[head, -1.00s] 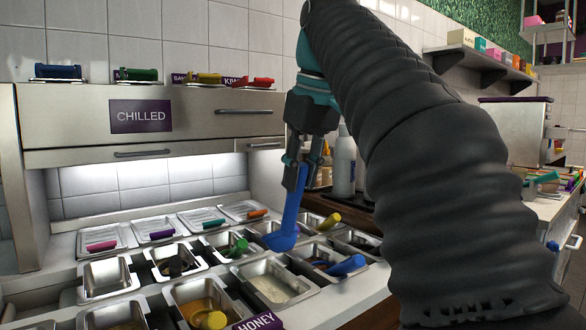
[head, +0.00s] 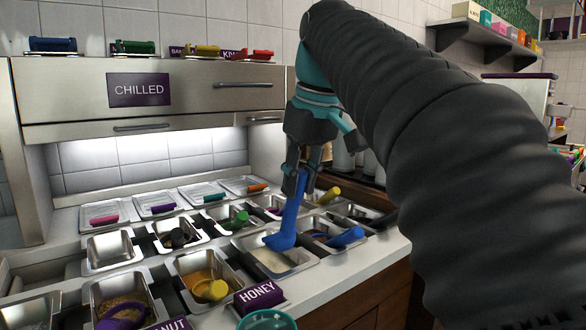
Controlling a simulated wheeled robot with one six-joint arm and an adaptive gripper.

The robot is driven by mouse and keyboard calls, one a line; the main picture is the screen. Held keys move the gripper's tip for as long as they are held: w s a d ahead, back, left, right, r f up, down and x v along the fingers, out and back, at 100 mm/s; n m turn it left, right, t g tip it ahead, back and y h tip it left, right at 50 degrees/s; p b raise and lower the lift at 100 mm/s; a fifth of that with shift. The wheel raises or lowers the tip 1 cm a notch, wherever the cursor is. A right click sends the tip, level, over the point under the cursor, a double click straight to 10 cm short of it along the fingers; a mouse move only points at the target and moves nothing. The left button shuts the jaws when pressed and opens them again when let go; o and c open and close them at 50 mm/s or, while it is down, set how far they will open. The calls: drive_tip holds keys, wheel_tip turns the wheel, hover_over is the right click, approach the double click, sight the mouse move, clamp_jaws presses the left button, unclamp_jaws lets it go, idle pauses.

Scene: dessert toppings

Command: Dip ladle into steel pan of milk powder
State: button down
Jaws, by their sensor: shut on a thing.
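My gripper (head: 304,160) is shut on the handle of a blue ladle (head: 290,215). The ladle hangs down, slightly tilted, with its bowl at the lower end. The bowl is over the back part of a steel pan (head: 302,262) that holds a pale, whitish filling (head: 268,260). I take this filling to be the milk powder. The bowl hides part of the pan's far side. I cannot tell whether the bowl touches the filling.
Neighbouring steel pans hold ladles with a yellow handle (head: 212,290), a green handle (head: 238,220) and another blue handle (head: 346,237). A purple HONEY sign (head: 259,296) stands in front. The chilled cabinet (head: 200,95) rises behind.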

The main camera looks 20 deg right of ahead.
sight(289, 241)
drive_tip(key=shift+f, duration=1.3)
drive_tip(key=shift+f+b, duration=2)
drive_tip(key=shift+f, duration=0.4)
drive_tip(key=shift+w+a, duration=0.25)
drive_tip(key=shift+w, duration=0.5)
drive_tip(key=shift+w+a, duration=0.25)
drive_tip(key=shift+w, duration=0.5)
drive_tip(key=shift+w+a+p, duration=0.25)
drive_tip(key=shift+w+p, duration=0.35)
drive_tip(key=shift+w, duration=0.1)
drive_tip(key=shift+w+a+p, duration=0.2)
drive_tip(key=shift+w+p, duration=0.35)
drive_tip(key=shift+w, duration=0.15)
drive_tip(key=shift+s+f+b, duration=0.1)
drive_tip(key=shift+f+b, duration=0.25)
drive_tip(key=shift+b, duration=0.25)
drive_tip(key=shift+s+d+f+t+b, duration=0.15)
drive_tip(key=shift+s+f+t+b, duration=0.2)
drive_tip(key=shift+b, duration=0.6)
drive_tip(key=s+f+t+b, duration=0.1)
drive_tip(key=b, duration=0.3)
drive_tip(key=s+t+y+b, duration=0.1)
drive_tip(key=b, duration=0.3)
drive_tip(key=shift+d+f+t, duration=0.35)
drive_tip(key=shift+d, duration=0.05)
drive_tip(key=shift+s+d+f+t+y+b, duration=0.1)
drive_tip(key=shift+s+f+t+y+b, duration=0.2)
drive_tip(key=shift+s+t+b, duration=0.45)
drive_tip(key=shift+w+b, duration=0.2)
drive_tip(key=shift+b, duration=0.1)
